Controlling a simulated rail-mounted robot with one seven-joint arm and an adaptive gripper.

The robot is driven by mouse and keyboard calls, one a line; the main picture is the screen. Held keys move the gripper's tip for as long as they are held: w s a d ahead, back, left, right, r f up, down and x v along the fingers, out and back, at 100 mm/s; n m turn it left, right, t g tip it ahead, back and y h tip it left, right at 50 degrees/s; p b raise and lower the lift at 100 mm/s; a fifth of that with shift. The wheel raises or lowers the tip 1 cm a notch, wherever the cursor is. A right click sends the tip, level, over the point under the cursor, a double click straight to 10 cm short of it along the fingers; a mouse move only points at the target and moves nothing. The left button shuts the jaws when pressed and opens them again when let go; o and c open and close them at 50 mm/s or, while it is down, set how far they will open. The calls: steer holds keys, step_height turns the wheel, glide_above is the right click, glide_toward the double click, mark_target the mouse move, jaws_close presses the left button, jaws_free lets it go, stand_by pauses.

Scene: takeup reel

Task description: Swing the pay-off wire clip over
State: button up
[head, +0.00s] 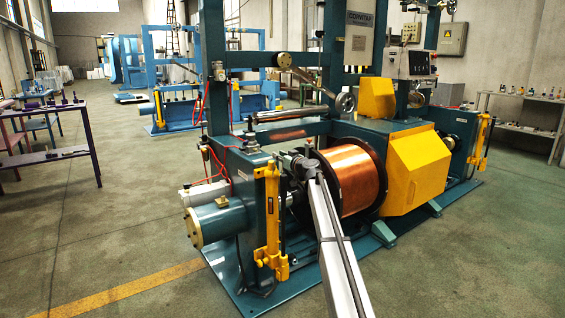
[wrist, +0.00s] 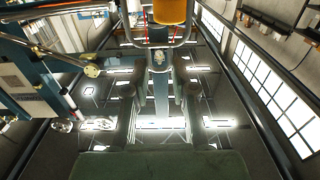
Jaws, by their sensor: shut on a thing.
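My gripper (head: 303,165) is at the left side of the copper-wound reel (head: 350,180) in the head view, close to the reel's dark flange. My pale arm reaches up to it from the bottom of the picture. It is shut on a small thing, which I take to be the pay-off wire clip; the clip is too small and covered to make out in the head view. In the wrist view a grey metal piece (wrist: 159,57) shows at the upper middle, beyond the dark fingers. How far the clip has swung cannot be told.
The green machine frame (head: 250,170) stands around the reel. A yellow upright cylinder (head: 271,215) is left of my gripper, and a yellow guard (head: 410,160) is right of the reel. A purple table (head: 50,155) is far left. The front floor is clear.

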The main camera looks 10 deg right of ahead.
steer(key=shift+w+a+r, duration=0.1)
steer(key=shift+w+a, duration=0.1)
steer(key=shift+w, duration=0.25)
steer(key=o, duration=0.9)
steer(key=shift+s+d+r, duration=0.1)
steer(key=shift+s, duration=0.05)
steer(key=shift+f+b+v, duration=0.25)
steer(key=shift+b+v, duration=0.55)
steer(key=shift+v, duration=0.45)
steer(key=b+v, duration=0.2)
steer(key=v, duration=0.2)
steer(key=shift+s, duration=0.3)
